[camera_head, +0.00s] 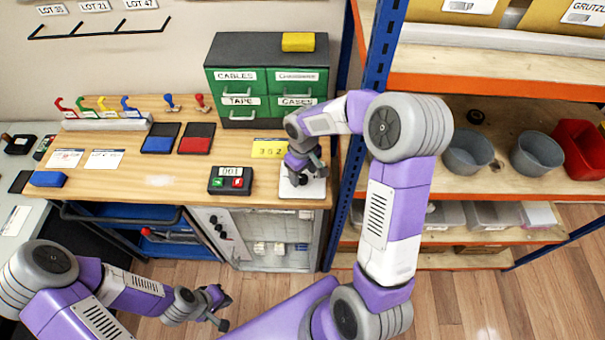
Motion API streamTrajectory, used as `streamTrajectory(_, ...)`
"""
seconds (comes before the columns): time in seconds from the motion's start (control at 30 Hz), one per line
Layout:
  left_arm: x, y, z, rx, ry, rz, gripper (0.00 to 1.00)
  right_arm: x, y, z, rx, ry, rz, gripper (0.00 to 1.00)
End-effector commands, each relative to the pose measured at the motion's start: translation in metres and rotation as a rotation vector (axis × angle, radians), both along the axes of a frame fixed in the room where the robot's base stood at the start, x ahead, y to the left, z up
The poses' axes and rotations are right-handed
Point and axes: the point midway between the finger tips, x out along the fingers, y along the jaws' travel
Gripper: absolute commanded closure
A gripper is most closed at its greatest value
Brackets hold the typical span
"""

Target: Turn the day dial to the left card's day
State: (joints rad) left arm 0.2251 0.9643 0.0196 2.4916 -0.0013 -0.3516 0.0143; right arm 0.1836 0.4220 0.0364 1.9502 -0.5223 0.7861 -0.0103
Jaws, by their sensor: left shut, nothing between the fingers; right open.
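The left card (66,158) lies on the wooden bench, white with print too small to read. A second card (104,159) lies to its right. A white plate (317,190) at the bench's right end has a dark round part on it, possibly the day dial, mostly hidden by my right gripper. A yellow sign (270,148) behind it shows digits that look like 352. My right gripper (304,173) is open, pointing down over the white plate; contact cannot be told. My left gripper (219,308) is shut and empty, low in front of the bench.
A black box (230,181) with green and red buttons stands left of the white plate. Blue (160,138) and red (196,139) pads lie farther back. A green drawer cabinet (267,80) stands behind. A blue shelf post (365,120) rises close to the right. The bench's middle is clear.

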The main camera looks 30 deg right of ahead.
Motion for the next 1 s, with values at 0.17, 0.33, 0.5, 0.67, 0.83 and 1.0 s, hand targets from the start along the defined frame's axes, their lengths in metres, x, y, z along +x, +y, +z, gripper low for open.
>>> streamTrajectory(0.17,0.0006,0.0000,-0.0015,0.000,-0.001,0.000,1.00,-0.0003,-0.0001,-0.0122,0.000,0.001,-0.001,0.39)
streamTrajectory(0.33,0.0005,0.0000,-0.0012,0.000,-0.001,0.000,1.00,-0.0002,0.0001,-0.0128,0.000,-0.001,-0.001,0.39)
streamTrajectory(0.5,0.0005,0.0000,-0.0012,0.000,-0.001,0.000,1.00,-0.0002,0.0001,-0.0126,0.001,-0.001,-0.001,0.53)
streamTrajectory(0.67,0.0006,0.0000,-0.0013,0.000,-0.001,0.000,1.00,-0.0001,0.0002,-0.0125,0.001,-0.001,-0.001,0.77)
streamTrajectory(0.83,0.0006,0.0000,-0.0013,0.000,-0.001,0.000,1.00,-0.0003,0.0002,-0.0124,0.001,0.000,-0.001,0.95)
streamTrajectory(1.0,0.0006,-0.0001,-0.0028,0.000,-0.001,0.000,1.00,-0.0002,0.0004,-0.0126,0.000,0.000,-0.019,0.95)
